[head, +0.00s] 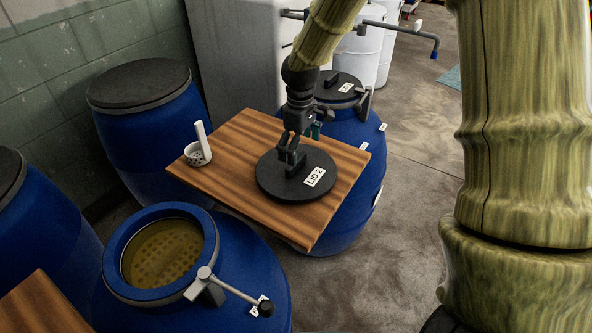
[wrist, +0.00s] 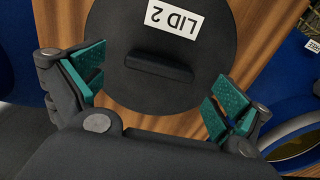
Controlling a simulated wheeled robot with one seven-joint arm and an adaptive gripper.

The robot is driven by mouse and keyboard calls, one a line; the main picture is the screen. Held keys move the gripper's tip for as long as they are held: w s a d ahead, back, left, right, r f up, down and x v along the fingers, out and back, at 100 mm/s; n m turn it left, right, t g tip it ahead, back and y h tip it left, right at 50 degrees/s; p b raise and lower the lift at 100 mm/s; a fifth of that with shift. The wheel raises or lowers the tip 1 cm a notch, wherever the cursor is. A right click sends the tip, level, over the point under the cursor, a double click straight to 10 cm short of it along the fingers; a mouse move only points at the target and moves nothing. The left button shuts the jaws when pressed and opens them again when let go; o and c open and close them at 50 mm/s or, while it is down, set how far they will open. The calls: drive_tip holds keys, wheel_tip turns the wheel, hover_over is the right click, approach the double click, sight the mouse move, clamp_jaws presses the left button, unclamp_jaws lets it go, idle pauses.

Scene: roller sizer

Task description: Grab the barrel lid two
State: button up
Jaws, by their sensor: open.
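Barrel lid two (head: 277,180) is a round black disc with a raised bar handle and a white "LID 2" label. It lies flat on a wooden board (head: 232,137). In the wrist view the lid (wrist: 120,95) fills the top middle, with its handle (wrist: 158,66) between and ahead of the fingers. My gripper (head: 300,140) is above the lid's far side, near the handle. In the wrist view my gripper (wrist: 157,95) is open, with teal pads wide apart and nothing between them. Contact with the lid cannot be seen.
An open blue barrel (head: 240,250) with a clamp lever stands at front left. A closed blue barrel (head: 150,115) stands behind it. A white cup (head: 197,154) with a stick sits on the board's left corner. Another lidded barrel (head: 345,125) stands behind the board.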

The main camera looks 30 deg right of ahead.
sight(296, 167)
drive_tip(key=f, duration=0.2)
drive_tip(key=f+p, duration=0.1)
drive_tip(key=f, duration=0.1)
drive_tip(key=shift+w+a, duration=0.35)
drive_tip(key=shift+f, duration=0.65)
drive_tip(key=c, duration=1)
drive_tip(key=shift+r, duration=0.1)
drive_tip(key=shift+c, duration=0.2)
